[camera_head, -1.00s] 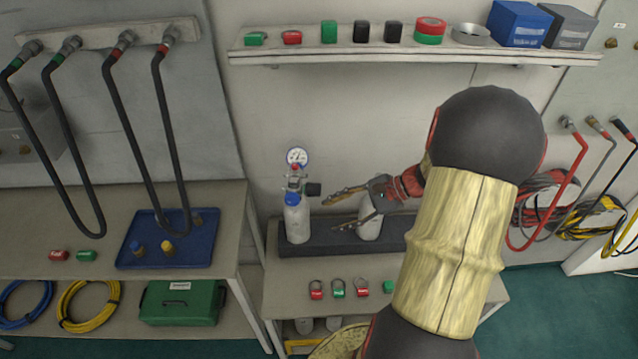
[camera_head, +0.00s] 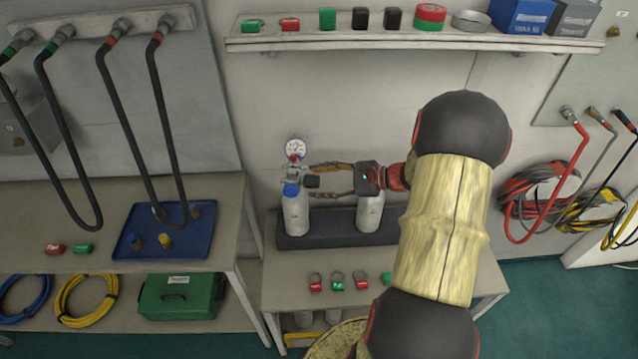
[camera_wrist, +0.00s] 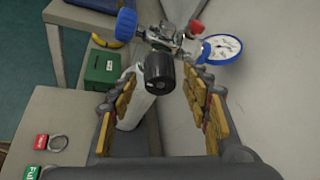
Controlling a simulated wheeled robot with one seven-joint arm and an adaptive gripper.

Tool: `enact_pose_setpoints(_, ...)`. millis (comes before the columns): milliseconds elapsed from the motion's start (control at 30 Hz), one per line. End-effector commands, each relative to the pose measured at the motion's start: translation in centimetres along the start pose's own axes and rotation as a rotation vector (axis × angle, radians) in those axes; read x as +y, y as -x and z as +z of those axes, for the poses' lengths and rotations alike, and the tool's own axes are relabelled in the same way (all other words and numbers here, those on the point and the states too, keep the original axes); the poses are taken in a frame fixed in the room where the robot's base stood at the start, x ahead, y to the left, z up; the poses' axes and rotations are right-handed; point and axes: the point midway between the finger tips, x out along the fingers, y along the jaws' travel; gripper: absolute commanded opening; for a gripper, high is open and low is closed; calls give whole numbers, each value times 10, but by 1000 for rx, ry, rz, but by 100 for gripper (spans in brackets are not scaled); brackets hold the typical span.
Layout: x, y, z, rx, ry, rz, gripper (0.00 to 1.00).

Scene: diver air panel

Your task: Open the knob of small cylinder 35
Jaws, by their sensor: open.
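A white small cylinder (camera_head: 295,216) stands upright in a dark base, with a metal valve on top; no number is readable on it. Its valve carries a blue knob (camera_wrist: 127,25), a black knob (camera_wrist: 158,72), a red knob (camera_wrist: 197,26) and a round gauge (camera_wrist: 221,48). The black knob (camera_head: 311,181) faces right, toward my gripper (camera_head: 318,181). My gripper is open and comes in from the right. In the wrist view the black knob lies between the two finger lines of my gripper (camera_wrist: 160,95), near their tips. Contact cannot be told.
A second white cylinder (camera_head: 369,214) stands under my gripper in the dark base (camera_head: 330,236). Several tagged rings, including a red tag (camera_head: 315,284), lie on the table in front. A wall shelf (camera_head: 400,43) is above. A blue tray (camera_head: 180,255) is on the left table.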

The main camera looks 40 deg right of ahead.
Motion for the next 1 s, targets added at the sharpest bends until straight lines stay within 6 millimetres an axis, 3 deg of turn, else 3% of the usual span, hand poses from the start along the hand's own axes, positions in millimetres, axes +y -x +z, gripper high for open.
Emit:
enact_pose_setpoints(300,0,-2,0,1,1,0,47)
enact_pose_setpoints(1000,0,-2,0,1,1,0,7)
